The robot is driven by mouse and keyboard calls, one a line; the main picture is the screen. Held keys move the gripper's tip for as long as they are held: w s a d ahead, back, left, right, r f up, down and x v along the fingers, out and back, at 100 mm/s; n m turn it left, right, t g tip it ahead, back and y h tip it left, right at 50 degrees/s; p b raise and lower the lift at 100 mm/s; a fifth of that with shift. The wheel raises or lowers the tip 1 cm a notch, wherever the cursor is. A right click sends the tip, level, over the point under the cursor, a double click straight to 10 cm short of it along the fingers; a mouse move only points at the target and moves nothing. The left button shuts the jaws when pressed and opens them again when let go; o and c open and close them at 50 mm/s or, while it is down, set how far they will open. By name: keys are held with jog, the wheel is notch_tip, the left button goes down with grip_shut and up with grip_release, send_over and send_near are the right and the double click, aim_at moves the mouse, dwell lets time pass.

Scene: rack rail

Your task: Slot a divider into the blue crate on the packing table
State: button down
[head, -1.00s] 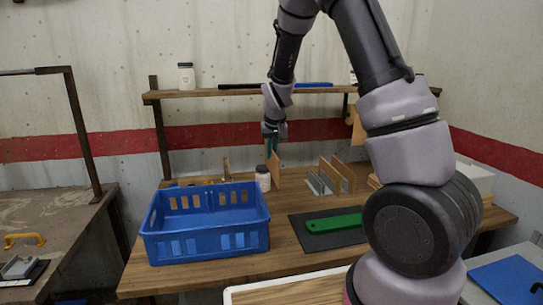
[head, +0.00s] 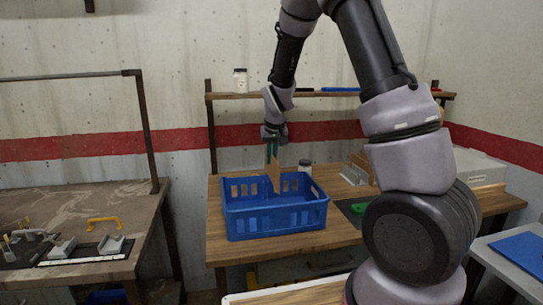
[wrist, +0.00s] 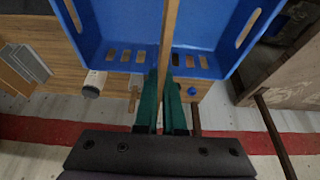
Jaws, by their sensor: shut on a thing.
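The blue crate (head: 275,221) stands on the wooden packing table (head: 330,244), its open top up. My gripper (head: 272,156) is shut on a thin wooden divider (head: 274,176) and points down over the crate. The divider hangs upright, its lower part in front of the crate's far wall in the head view; I cannot tell how far it is below the rim. In the wrist view, the divider (wrist: 169,42) runs edge-on between the green fingers (wrist: 161,98), with the blue crate (wrist: 118,22) on both sides of it.
A white jar (head: 305,166) stands just behind the crate. A rack (head: 354,175) with wooden boards is to the right, partly hidden by my arm. A shelf (head: 330,95) spans behind. A bench (head: 80,220) with a yellow handle (head: 104,222) is at left.

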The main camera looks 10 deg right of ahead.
aim_at(271, 174)
jog(key=shift+f, duration=3.15)
jog(key=shift+f, duration=3.9)
jog(key=c, duration=0.9)
grip_release()
jog(key=shift+c, duration=0.2)
jog(key=shift+r, duration=0.1)
